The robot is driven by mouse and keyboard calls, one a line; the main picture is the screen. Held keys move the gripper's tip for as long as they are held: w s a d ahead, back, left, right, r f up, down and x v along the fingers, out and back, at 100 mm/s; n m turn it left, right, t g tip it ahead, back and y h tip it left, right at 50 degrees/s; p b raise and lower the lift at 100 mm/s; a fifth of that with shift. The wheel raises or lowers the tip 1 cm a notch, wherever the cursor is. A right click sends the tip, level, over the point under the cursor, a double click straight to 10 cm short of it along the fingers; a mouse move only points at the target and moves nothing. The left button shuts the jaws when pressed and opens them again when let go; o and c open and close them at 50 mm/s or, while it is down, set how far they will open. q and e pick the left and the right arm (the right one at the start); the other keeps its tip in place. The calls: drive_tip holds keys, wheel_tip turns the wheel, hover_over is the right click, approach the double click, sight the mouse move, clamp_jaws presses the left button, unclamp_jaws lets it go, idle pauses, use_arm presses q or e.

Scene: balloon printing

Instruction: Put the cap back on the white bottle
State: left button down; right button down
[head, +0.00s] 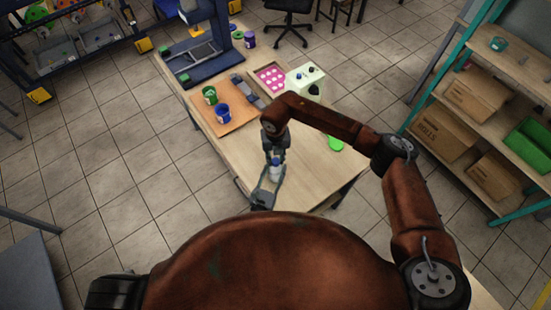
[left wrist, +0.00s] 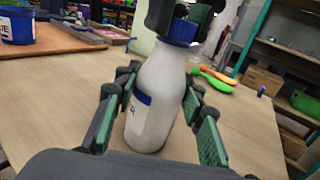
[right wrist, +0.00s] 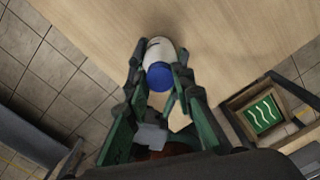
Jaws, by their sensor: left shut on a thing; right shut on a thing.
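The white bottle (left wrist: 158,95) stands upright on the table (left wrist: 60,90). It has a blue band and a small label mark. My left gripper (head: 269,181) is shut on the bottle's body, one finger on each side. My right gripper (head: 275,152) is above the bottle, shut on the blue cap (right wrist: 160,75). In the left wrist view the cap (left wrist: 179,30) is at the top of the bottle's neck, in line with it. I cannot tell whether it is fully seated. The bottle (head: 276,171) is partly hidden in the head view.
A wooden board (head: 225,117) with a green pot (head: 210,95) and a blue pot (head: 222,113) lies left of the grippers. A pink tray (head: 270,77) and a pale box (head: 305,82) are behind. A green item (head: 335,143) lies at the right table edge.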

drive_tip(key=c, duration=1.6)
unclamp_jaws()
wheel_tip(320, 180, up, 12)
drive_tip(key=shift+r, duration=0.1)
use_arm(q)
drive_tip(key=c, duration=1.2)
unclamp_jaws()
drive_tip(key=v, duration=1.2)
